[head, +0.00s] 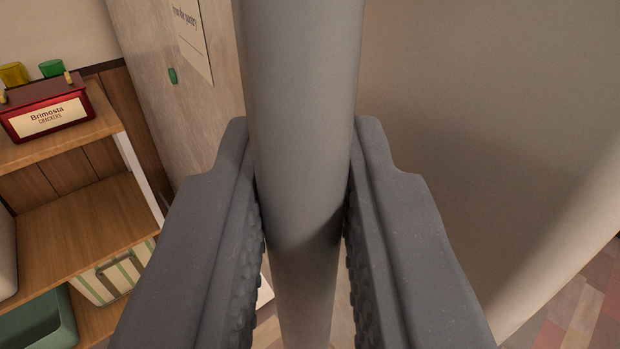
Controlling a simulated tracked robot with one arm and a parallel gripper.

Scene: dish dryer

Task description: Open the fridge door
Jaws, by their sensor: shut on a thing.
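In the head view, a thick grey bar, the fridge handle (300,110), runs upright through the middle of the picture. My gripper (305,215) has one dark ridged finger on each side of the bar and is shut on it. A smooth beige-grey surface, which looks like the fridge door (480,120), fills the right side behind the handle. Its rounded edge (570,260) shows at the lower right. The handle's ends are out of view. I cannot tell from this frame how far the door stands open.
A wooden shelf unit (85,215) stands at the left, with a red cracker tin (42,105), a striped box (112,272) and a green bin (38,322). A pale panel (160,60) carries a paper note (193,35) and a green magnet (172,76). Tiled floor (580,305) shows lower right.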

